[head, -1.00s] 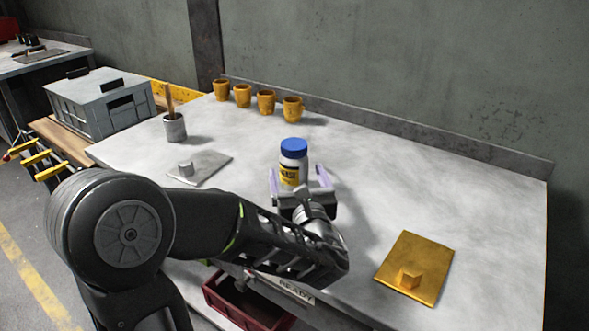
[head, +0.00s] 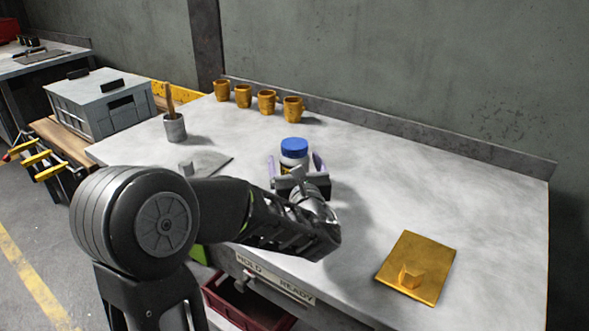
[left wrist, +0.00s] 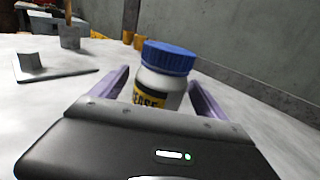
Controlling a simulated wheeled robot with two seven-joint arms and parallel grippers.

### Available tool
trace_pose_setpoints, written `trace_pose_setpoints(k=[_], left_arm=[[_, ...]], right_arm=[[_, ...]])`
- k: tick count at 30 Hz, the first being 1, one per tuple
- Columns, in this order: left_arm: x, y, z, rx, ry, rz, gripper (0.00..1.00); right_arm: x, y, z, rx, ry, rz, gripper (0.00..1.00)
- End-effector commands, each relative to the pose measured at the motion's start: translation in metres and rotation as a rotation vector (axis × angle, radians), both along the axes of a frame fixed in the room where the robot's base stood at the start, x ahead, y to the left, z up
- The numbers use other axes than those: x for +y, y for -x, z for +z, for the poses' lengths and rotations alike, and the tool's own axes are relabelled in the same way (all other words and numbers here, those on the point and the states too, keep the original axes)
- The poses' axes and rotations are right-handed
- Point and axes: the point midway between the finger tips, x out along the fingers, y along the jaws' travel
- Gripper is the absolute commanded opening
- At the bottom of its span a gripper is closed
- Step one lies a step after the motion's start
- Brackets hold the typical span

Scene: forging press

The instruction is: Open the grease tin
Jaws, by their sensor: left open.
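The grease tin is a white jar (head: 294,161) with a yellow-and-black label and a blue lid (head: 294,147). It stands upright on the pale bench with the lid on. My left gripper (head: 296,168) is open, with one purple finger on each side of the jar's body, below the lid. In the left wrist view the jar (left wrist: 158,88) and its blue lid (left wrist: 169,57) show between the spread fingers (left wrist: 160,98). The jar's lower part is hidden behind the gripper body. My right gripper is not in view.
Several orange mugs (head: 267,101) line the back of the bench (head: 430,190). A grey cup with a brush (head: 174,128) and a grey plate (head: 208,163) are left. A gold plate (head: 418,262) with a small block lies front right. A red bin (head: 246,303) is below.

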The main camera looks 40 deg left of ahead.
Motion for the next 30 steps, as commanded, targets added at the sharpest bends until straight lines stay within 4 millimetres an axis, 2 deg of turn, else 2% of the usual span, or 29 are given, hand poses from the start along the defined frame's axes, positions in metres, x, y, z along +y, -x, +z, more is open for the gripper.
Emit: trace_pose_setpoints(k=[12,30], left_arm=[[-0.0003,0.0003,0.0001,-0.001,0.001,0.000,0.85],[-0.0003,0.0003,0.0001,-0.001,0.001,0.000,0.36]], right_arm=[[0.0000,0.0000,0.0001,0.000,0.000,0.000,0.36],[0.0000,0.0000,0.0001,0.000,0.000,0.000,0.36]])
